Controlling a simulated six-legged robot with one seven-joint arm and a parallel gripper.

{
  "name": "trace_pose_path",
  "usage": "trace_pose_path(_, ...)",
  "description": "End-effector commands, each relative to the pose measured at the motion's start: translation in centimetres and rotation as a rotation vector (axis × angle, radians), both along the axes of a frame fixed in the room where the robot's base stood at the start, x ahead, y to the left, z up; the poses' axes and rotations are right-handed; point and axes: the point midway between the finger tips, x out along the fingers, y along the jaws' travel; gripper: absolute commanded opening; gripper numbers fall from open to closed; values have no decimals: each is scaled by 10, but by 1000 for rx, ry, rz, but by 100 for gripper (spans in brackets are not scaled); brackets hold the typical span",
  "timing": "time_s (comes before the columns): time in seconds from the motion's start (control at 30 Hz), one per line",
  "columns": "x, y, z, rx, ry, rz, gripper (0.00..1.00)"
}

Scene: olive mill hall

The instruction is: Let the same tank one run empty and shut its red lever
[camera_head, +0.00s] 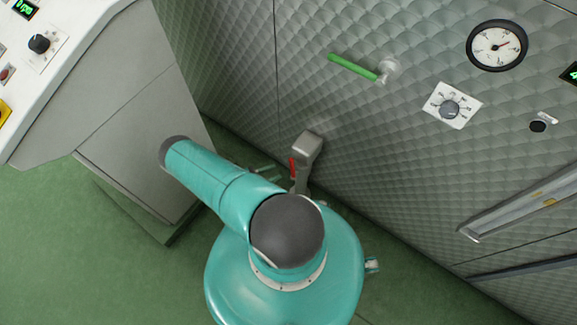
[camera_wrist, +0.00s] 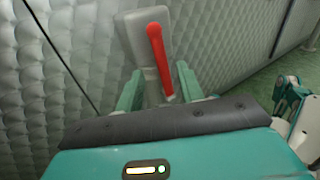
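The red lever (camera_wrist: 158,60) sits on a grey outlet fitting (camera_wrist: 136,32) on the quilted metal tank wall. In the wrist view it stands nearly upright, tilted slightly. My gripper (camera_wrist: 160,90) is open, one teal finger on each side of the lever with gaps to it; contact cannot be told. In the head view the red lever (camera_head: 292,167) and grey fitting (camera_head: 308,146) show low on the tank (camera_head: 340,130), just beyond my teal arm, which hides most of the gripper. No flow is visible at the outlet.
Higher on the tank are a green lever (camera_head: 352,66), a round gauge (camera_head: 497,45), a rotary knob (camera_head: 450,109) and a long slot-like fitting (camera_head: 525,200). A control console (camera_head: 120,110) stands close at left. Green floor (camera_head: 60,240) is clear at lower left.

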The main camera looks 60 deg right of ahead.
Motion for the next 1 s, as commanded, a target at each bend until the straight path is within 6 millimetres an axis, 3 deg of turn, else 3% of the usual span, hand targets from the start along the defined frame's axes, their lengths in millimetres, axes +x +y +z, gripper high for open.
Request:
trace_pose_path(0.2, -28, -34, 0, -1, 1, -4, 38)
trace_pose_path(0.4, -43, -54, 0, -1, -1, -1, 38)
trace_pose_path(0.77, -46, -58, 0, -1, -1, 0, 38)
trace_pose_path(0.93, -46, -58, 0, -1, -1, 0, 4)
trace_pose_path(1.0, -46, -58, 0, -1, -1, 0, 0)
